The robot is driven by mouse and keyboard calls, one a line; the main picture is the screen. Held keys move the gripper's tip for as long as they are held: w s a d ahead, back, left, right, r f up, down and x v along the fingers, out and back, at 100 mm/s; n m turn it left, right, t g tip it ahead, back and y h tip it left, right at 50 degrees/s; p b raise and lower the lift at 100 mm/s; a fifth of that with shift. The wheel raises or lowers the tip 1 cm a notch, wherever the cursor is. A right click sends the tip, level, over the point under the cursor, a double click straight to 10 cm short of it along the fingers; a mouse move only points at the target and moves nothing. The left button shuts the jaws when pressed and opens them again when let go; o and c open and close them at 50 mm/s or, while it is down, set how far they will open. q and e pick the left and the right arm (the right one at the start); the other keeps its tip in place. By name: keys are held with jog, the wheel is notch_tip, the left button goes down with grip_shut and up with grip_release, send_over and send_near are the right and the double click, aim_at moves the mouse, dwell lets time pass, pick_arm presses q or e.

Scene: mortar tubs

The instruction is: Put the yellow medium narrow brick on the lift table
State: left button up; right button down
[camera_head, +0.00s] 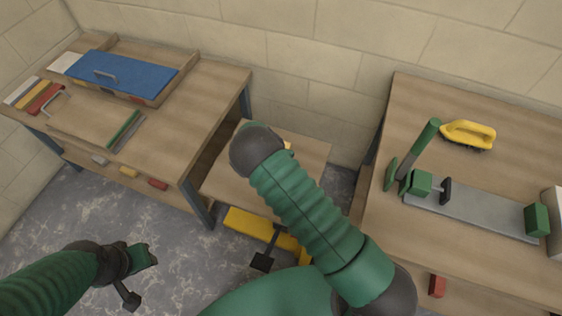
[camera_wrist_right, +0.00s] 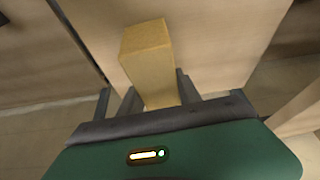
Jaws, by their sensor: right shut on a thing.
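The yellow brick (camera_wrist_right: 148,60) is held between the fingers of my right gripper (camera_wrist_right: 155,92) in the right wrist view. In the head view my right arm hides that gripper, and only a small yellow patch (camera_head: 288,146) shows beside the arm's end. The lift table (camera_head: 225,183) has a wooden top and a yellow base, and stands between the two benches. My right arm reaches over its top. I cannot tell whether the brick touches a surface. My left gripper (camera_head: 143,257) is low at the left over the floor, away from the table; its jaw opening is unclear.
The left bench (camera_head: 185,120) carries a blue-lidded box (camera_head: 120,75) and coloured strips, with small bricks on a shelf below. The right bench (camera_head: 400,110) carries a yellow-handled brush (camera_head: 468,134) and a grey plate with green clamps (camera_head: 470,208). A red block (camera_head: 437,286) is below it.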

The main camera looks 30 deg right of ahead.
jog(key=f+b, duration=0.2)
jog(key=f, duration=0.1)
jog(key=shift+a+b, duration=0.3)
jog(key=shift+b, duration=0.05)
jog(key=f+b, duration=0.1)
jog(key=f, duration=0.1)
jog(key=f+b, duration=0.3)
jog(key=f, duration=0.1)
jog(key=shift+d+f+b, duration=0.25)
jog(key=shift+d+b, duration=0.1)
jog(key=shift+d, duration=0.05)
jog(key=shift+a+f+b, duration=0.2)
jog(key=shift+f+b, duration=0.1)
jog(key=shift+f, duration=0.15)
jog(key=shift+d, duration=0.15)
jog(key=shift+f+b, duration=0.3)
jog(key=shift+f, duration=0.1)
jog(key=c, duration=0.8)
grip_release()
jog(key=shift+o, duration=0.2)
jog(key=shift+s, duration=0.1)
